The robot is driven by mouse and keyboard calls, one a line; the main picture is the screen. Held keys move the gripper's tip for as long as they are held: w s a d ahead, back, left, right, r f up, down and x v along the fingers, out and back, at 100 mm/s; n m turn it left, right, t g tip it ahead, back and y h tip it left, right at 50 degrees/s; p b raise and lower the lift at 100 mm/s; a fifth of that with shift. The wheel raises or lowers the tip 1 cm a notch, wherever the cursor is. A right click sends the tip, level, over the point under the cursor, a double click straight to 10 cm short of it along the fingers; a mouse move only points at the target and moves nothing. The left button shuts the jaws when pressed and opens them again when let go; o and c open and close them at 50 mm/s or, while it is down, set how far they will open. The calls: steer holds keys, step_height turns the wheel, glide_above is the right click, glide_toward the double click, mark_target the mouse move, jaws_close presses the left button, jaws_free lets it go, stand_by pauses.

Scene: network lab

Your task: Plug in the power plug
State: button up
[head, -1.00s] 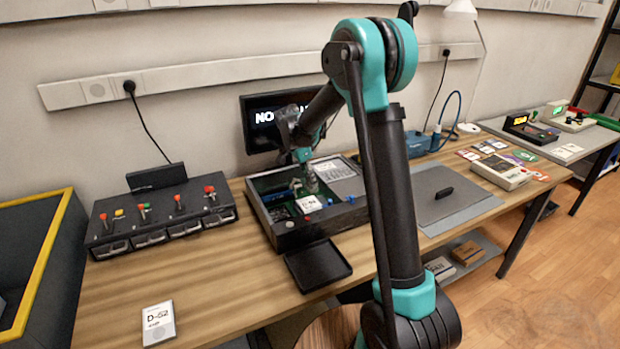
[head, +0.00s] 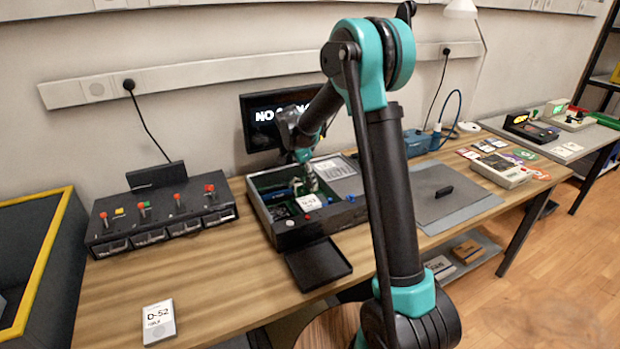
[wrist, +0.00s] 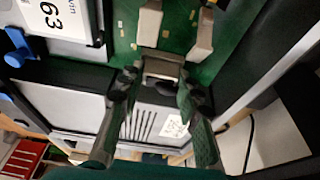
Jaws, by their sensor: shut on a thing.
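My gripper (wrist: 158,88) is shut inside the open black case (head: 288,236) on the table; it also shows small in the head view (head: 308,184). Between its fingertips in the wrist view is a small grey-tan block, which I take to be the power plug (wrist: 163,68). It is just at the edge of the green board (wrist: 120,50). Two pale connector pieces (wrist: 149,24) stand on the board beyond the fingertips. I cannot tell whether the plug touches a socket; its front is hidden.
A black tray (head: 318,264) is in front of the case. A monitor (head: 268,118) stands behind it. A switch box (head: 160,215) is to the left.

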steer(key=shift+f, duration=0.15)
steer(key=shift+o, duration=0.3)
steer(key=o, duration=1)
steer(key=shift+c, duration=0.5)
steer(key=shift+o, duration=0.4)
steer(key=shift+o, duration=0.3)
steer(key=shift+r, duration=4)
